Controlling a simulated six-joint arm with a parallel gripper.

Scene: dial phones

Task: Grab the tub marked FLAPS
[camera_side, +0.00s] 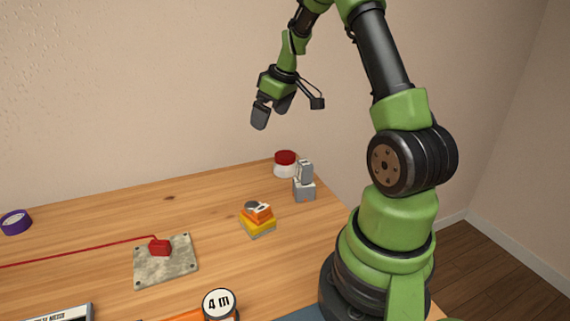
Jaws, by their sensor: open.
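A small round white tub with a red lid (285,158) stands upright near the back right edge of the wooden table. No marking can be read on it, and I see the word FLAPS nowhere in view. My gripper (271,110) is open and empty. It hangs in the air above the back of the table, fingers pointing down. In the picture it is above and a little left of the red-lidded tub, clearly apart from it.
A grey device (304,188) stands close by the tub, partly in front. An orange and yellow stacked object (258,219) is nearer. A metal plate (180,267) bears a red block (159,247) with a red line. Purple tape (15,222) lies far left; a "4 m" tape measure (219,303) is in front.

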